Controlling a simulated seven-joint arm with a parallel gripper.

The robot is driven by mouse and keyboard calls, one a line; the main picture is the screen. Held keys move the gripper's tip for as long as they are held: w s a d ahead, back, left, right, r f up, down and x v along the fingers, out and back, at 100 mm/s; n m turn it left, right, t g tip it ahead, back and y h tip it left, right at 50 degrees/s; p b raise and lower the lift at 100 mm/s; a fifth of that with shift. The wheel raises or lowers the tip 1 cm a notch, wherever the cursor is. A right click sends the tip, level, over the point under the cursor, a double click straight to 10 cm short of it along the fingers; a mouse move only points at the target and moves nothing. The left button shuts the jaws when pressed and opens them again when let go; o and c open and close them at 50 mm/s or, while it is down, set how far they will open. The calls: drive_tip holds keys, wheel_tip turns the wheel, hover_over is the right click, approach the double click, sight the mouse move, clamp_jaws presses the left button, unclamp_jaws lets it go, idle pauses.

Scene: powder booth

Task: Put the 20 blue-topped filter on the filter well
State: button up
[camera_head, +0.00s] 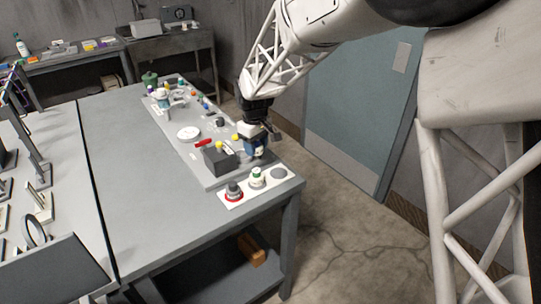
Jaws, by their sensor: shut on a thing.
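My gripper (262,131) is over the front right end of the grey board on the table. It is shut on a small blue-topped thing (251,146), which looks like the blue-topped filter. The jaws hide part of it, no number can be read, and I cannot tell whether it touches the board. A white plate (267,186) at the table's front corner carries a dark piece with a red ring (234,191), a green-topped white piece (257,178) and a flat grey round spot (278,173). I cannot tell for certain which place is the filter well.
A dark grey block (220,160) with a yellow knob stands just left of my gripper. A white disc (189,133) and several small coloured parts lie farther back on the board (172,145). A blue-grey door (355,110) is behind.

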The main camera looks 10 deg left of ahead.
drive_tip(key=w+a, duration=0.5)
drive_tip(key=a, duration=0.1)
drive_tip(key=shift+r, duration=0.35)
drive_tip(key=shift+d+f, duration=0.1)
drive_tip(key=shift+f, duration=0.05)
drive_tip(key=shift+f, duration=2.9)
drive_tip(key=shift+f, duration=0.15)
